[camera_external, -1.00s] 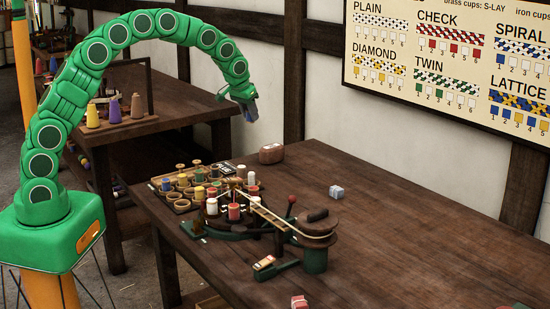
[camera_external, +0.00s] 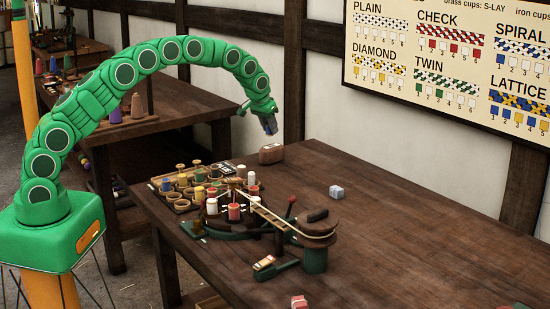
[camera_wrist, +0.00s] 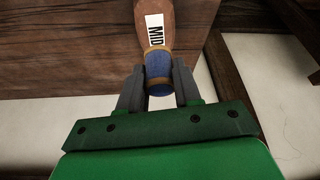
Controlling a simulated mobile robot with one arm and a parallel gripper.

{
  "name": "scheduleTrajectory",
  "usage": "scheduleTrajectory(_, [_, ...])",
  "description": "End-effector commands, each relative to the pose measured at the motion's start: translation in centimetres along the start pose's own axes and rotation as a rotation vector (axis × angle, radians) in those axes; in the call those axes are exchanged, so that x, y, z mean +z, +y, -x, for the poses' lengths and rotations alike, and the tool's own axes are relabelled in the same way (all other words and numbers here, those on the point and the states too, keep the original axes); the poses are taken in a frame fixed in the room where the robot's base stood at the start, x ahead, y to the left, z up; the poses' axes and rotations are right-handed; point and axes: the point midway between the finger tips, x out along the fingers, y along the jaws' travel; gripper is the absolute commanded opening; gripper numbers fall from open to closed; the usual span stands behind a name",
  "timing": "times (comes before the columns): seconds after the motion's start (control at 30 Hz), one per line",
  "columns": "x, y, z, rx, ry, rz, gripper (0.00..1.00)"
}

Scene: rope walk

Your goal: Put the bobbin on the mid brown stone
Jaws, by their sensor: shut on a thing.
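My gripper (camera_external: 269,128) hangs above the back edge of the table in the outside view. It is shut on a blue bobbin (camera_wrist: 158,72), which sits between the two grey fingers in the wrist view. The mid brown stone (camera_external: 271,155) is a small reddish-brown block at the table's back edge, just below my gripper, with a visible gap between them. In the wrist view the stone (camera_wrist: 182,14) carries a white MID label and lies directly beyond the bobbin, which hides part of it.
A rack of several bobbins (camera_external: 180,190) and a rope-laying device (camera_external: 318,225) with cords stand left of and in front of the stone. A light blue cube (camera_external: 336,192) lies to the right. The right part of the table (camera_external: 420,240) is mostly clear. The wall is close behind.

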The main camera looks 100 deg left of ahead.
Motion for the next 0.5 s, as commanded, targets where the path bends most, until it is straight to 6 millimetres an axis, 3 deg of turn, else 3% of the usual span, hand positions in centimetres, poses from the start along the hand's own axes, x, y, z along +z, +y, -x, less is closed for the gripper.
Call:
scheduleTrajectory(0.37, [-0.4, 0.1, -1.6, 0.0, -0.001, 0.0, 0.04])
scheduleTrajectory(0.5, [0.2, 0.1, -3.1, 0.0, -0.002, -0.001, 0.04])
